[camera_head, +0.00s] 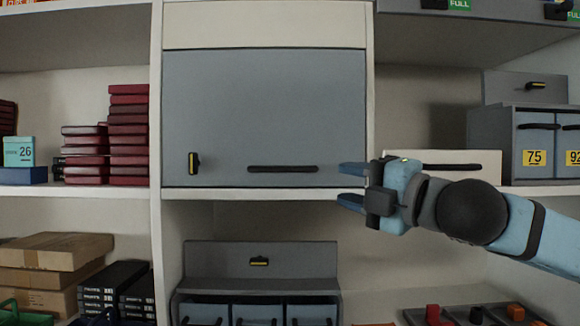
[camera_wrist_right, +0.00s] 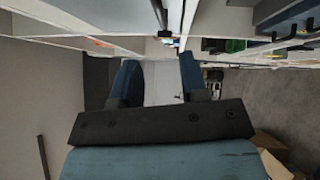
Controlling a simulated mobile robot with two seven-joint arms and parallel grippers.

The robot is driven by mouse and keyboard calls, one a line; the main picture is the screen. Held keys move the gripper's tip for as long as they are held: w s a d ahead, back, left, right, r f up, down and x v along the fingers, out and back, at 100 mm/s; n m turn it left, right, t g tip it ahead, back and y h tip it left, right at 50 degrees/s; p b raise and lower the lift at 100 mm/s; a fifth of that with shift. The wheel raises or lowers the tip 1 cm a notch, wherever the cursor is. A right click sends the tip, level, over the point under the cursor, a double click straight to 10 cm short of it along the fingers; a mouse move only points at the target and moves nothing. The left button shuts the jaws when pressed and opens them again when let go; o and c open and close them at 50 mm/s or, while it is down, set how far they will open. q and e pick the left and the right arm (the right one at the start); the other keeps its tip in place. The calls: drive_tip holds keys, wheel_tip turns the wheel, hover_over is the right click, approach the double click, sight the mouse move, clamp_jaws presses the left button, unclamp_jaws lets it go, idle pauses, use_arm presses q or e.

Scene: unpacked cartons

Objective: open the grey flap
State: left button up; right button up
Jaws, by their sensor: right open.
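The grey flap (camera_head: 264,110) hangs shut across the front of the middle shelf bay in the head view. It has a dark horizontal handle (camera_head: 283,169) near its lower edge and a black and yellow latch-like piece (camera_head: 194,163) at lower left. My right gripper (camera_head: 343,184) points left at the flap's lower right corner, to the right of the handle. Its blue fingers are apart with nothing between them; they also show apart in the right wrist view (camera_wrist_right: 159,75). I cannot tell whether they touch the flap. My left gripper is not in view.
A white upright (camera_head: 369,100) borders the flap on the right, and a shelf edge (camera_head: 250,194) runs just below it. A grey drawer unit (camera_head: 260,260) stands underneath. Red boxes (camera_head: 128,130) are stacked to the left. Grey cabinets (camera_head: 535,140) stand at right.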

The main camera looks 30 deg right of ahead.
drive_tip(key=p, duration=0.4)
approach(290, 170)
drive_tip(key=w, duration=0.1)
drive_tip(key=p+x, duration=0.3)
drive_tip(key=x, duration=0.5)
drive_tip(key=shift+a+r, duration=0.1)
drive_tip(key=shift+r, duration=0.05)
drive_tip(key=shift+w+a, duration=0.1)
drive_tip(key=shift+w, duration=0.4)
clamp_jaws()
